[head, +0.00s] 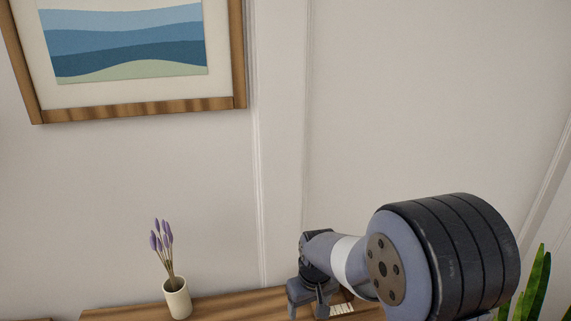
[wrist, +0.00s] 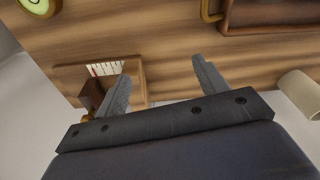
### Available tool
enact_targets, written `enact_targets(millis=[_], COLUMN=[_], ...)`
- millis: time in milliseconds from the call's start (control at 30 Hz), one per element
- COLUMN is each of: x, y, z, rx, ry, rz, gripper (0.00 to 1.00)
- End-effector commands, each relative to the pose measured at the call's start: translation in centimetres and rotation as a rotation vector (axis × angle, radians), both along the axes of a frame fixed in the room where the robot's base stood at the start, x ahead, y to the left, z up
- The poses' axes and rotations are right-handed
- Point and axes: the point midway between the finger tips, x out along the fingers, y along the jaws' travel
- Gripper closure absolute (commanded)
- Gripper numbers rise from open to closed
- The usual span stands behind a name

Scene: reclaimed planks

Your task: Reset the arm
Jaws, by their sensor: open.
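My gripper (wrist: 160,82) is open in the wrist view, with its two grey fingers apart and nothing between them. It is above a wooden top (wrist: 165,50). In the head view my gripper (head: 307,296) is low in the picture, over the right part of the same wooden top (head: 230,304). My arm reaches in from the lower right there. The fingertips are hard to make out in the head view.
A cream vase (head: 177,299) with purple flowers stands left of my gripper. A small wooden piece with a striped white label (wrist: 104,69) lies near the left finger. A brown object (wrist: 270,14) is at upper right. A framed picture (head: 140,110) hangs above; a plant (head: 535,285) is far right.

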Motion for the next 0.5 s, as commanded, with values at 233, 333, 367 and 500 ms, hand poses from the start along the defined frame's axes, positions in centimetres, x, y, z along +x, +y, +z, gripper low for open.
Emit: enact_targets(millis=[233, 333, 367, 500], x=[-0.1, -0.1, -0.1, -0.1], y=[-0.1, -0.1, -0.1, -0.1], z=[-4.4, -6.2, -6.7, -8.8], rx=[-0.002, -0.002, -0.002, -0.001], ry=[0.008, 0.008, 0.008, 0.007], rz=[-0.002, -0.002, -0.002, -0.003], gripper=[0.31, 0.31, 0.31, 0.31])
